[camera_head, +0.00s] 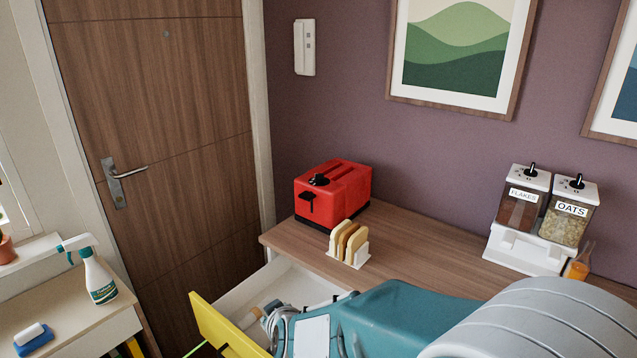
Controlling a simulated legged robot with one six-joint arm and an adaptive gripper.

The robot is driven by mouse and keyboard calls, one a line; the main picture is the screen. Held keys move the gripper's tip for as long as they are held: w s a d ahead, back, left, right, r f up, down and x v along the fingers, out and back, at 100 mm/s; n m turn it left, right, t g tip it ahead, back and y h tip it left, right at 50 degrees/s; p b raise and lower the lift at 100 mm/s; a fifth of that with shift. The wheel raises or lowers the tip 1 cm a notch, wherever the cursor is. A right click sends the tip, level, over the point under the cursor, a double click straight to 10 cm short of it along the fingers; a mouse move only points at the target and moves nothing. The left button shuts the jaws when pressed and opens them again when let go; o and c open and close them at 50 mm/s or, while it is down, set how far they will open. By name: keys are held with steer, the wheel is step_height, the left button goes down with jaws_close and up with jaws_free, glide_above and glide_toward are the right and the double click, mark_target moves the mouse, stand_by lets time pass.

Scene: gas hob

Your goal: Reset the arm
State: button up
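Large teal and ribbed grey shapes fill the bottom right, close to the camera. They look like links of my own arm, lying across the front of the wooden counter (415,255). My gripper cannot be made out in this view, so I cannot see its fingers or whether it holds anything. An open drawer (225,325) with a yellow front stands at the bottom centre, left of the teal shape. Several items lie in it, partly hidden.
A red toaster (345,195), a rack of toast slices (350,245) and a cereal dispenser (525,245) stand on the counter. A spray bottle (98,278) and a blue sponge-like item (33,340) are on the left surface. A closed wooden door (160,120) is behind.

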steer(key=s+d+r+m+g+h, duration=0.1)
steer(key=s+d+r+m, duration=0.1)
steer(key=s+d+r, duration=0.3)
steer(key=s+d+r+m+g, duration=0.15)
steer(key=d+r, duration=0.25)
steer(key=d, duration=0.4)
steer(key=s+d+r+m+g+h, duration=0.1)
steer(key=s+d+r+m+h, duration=0.1)
steer(key=s+d, duration=0.9)
steer(key=s+m+h, duration=0.1)
steer(key=s+m, duration=0.1)
steer(key=s, duration=0.1)
steer(key=shift+s+r+m+g, duration=0.2)
steer(key=shift+s+m+g, duration=0.15)
steer(key=shift+s, duration=0.05)
